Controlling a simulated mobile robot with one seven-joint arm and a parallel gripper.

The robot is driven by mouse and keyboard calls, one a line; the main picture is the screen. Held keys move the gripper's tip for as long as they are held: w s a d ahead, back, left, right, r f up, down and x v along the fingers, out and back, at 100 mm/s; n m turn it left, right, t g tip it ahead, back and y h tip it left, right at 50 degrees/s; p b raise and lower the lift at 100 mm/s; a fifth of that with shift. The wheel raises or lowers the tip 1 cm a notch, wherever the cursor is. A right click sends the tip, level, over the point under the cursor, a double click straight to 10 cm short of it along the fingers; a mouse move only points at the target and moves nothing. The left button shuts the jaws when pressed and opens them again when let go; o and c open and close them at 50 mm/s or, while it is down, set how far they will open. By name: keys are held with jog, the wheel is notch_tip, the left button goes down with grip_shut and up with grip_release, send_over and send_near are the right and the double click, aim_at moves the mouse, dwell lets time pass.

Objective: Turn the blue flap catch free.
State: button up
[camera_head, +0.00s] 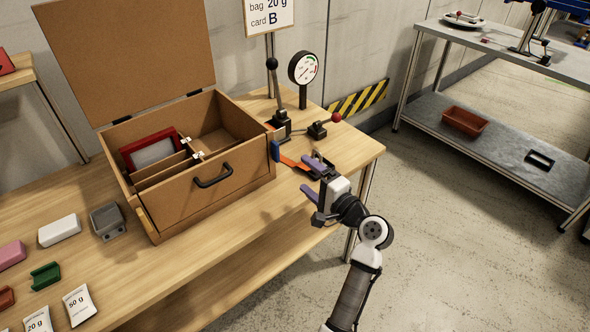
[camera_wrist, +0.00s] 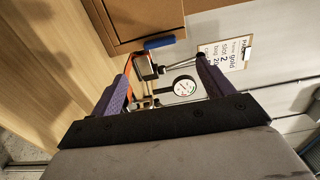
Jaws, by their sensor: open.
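The blue flap catch (camera_head: 275,151) sits at the right front corner of the brown wooden box (camera_head: 215,190). In the wrist view the blue catch (camera_wrist: 158,43) shows as a short bar at the box's edge, ahead of the fingers. My gripper (camera_head: 312,178) is at the table's right end, to the right of the catch and apart from it. Its purple fingers are spread with a gap between them, and nothing is visibly gripped. In the wrist view my gripper (camera_wrist: 163,70) has a metal part and the gauge in line with the gap, beyond the fingertips.
An orange piece (camera_head: 292,162) lies between catch and gripper. Behind stand a black-knobbed lever (camera_head: 273,85), a gauge (camera_head: 303,68) and a red-knobbed lever (camera_head: 336,117). The box lid (camera_head: 130,50) is raised. A grey block (camera_head: 108,220) and other small items lie left on the table.

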jog(key=shift+v, duration=1.2)
